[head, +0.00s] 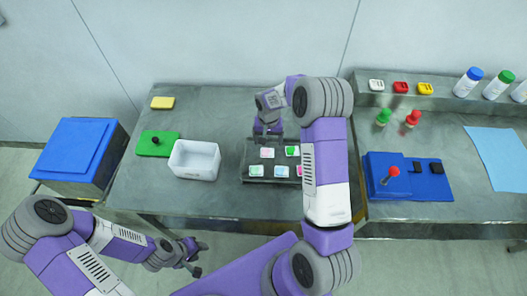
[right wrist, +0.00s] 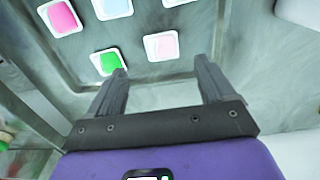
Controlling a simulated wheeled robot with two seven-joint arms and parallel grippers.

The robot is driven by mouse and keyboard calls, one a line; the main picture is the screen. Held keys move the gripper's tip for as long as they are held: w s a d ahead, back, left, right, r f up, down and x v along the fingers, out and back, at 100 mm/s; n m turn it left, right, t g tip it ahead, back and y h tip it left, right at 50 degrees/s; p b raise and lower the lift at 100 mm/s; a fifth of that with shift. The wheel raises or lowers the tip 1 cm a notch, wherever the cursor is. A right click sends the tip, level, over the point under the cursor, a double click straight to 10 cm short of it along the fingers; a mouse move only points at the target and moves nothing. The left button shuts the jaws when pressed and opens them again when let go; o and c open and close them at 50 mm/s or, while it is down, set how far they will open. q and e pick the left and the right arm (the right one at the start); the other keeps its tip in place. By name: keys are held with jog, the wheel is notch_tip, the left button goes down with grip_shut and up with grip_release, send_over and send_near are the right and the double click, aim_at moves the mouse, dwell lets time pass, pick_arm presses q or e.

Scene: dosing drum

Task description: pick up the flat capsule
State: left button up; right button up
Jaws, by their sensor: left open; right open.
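Several white-rimmed capsules lie on a dark tray (head: 247,181) on the left table: a pale pink one (head: 267,153), a green one (head: 292,151), and a lower row with a light blue one (head: 282,171) and a magenta one (head: 306,172). I cannot tell which is the flat capsule. My right gripper (right wrist: 162,70) is open and empty at the tray's far side. In the right wrist view the pale pink capsule (right wrist: 161,46) lies just beyond the fingertips, and the green one (right wrist: 108,62) is near the left finger. My left gripper (head: 197,258) is open and empty before the table.
A white bin (head: 195,174) stands left of the tray, beside a green plate with a black knob (head: 156,142). A yellow block (head: 162,103) lies behind. A blue-lidded box (head: 72,148) is at the left. The right table holds a blue device with a red knob (head: 385,190).

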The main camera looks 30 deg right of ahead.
aim_at(267, 152)
jog(key=shift+w+f+b, duration=0.15)
jog(key=shift+w+f, duration=0.2)
jog(key=shift+f, duration=0.2)
jog(key=shift+w+f+b, duration=0.15)
jog(key=shift+w+f, duration=0.2)
jog(key=shift+f, duration=0.2)
jog(key=shift+s+f, duration=0.25)
jog(key=shift+f, duration=0.45)
notch_tip(267, 152, down, 5)
jog(key=shift+d+f, duration=0.15)
jog(key=shift+f, duration=0.05)
jog(key=c, duration=1.1)
